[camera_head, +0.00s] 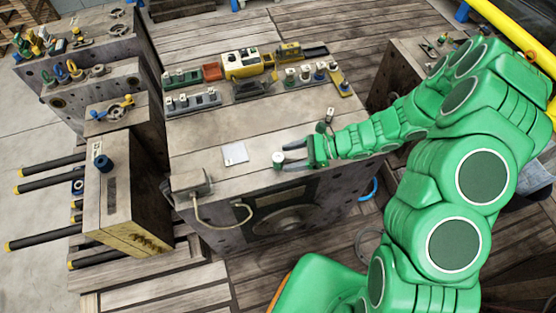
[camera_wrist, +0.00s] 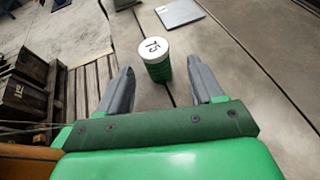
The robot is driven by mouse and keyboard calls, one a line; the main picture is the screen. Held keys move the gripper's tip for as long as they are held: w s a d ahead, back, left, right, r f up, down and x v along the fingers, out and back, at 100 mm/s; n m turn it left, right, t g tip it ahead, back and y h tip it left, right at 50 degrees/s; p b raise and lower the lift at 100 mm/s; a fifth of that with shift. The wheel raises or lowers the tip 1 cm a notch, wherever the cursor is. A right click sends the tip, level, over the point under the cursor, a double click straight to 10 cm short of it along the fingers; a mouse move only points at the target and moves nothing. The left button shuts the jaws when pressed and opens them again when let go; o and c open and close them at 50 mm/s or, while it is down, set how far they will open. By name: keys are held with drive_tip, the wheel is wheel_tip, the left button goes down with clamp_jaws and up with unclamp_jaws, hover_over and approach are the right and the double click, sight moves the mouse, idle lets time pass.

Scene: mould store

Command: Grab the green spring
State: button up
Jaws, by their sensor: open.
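The green spring (camera_wrist: 158,70) stands upright on the wooden-looking block top, a short green cylinder with a white cap bearing dark marks. In the head view it shows as a small white-capped piece (camera_head: 278,159) near the block's front edge. My gripper (camera_wrist: 160,72) is open, with one grey finger on each side of the spring and gaps to both. The spring is at the fingertip end of the opening, apart from the palm. In the head view my gripper (camera_head: 291,156) reaches in from the right, low over the block top.
A pale square plate (camera_head: 235,153) lies left of the spring, also seen in the wrist view (camera_wrist: 180,13). A grey box with a cable (camera_head: 190,182) sits at the front left corner. Trays and a yellow bin (camera_head: 247,66) line the back. A small tagged piece (camera_head: 328,115) stands behind my gripper.

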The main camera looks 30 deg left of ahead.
sight(278, 161)
drive_tip(key=shift+x, duration=2.4)
drive_tip(key=shift+s+d+f, duration=0.1)
drive_tip(key=shift+d, duration=0.05)
drive_tip(key=c, duration=1.1)
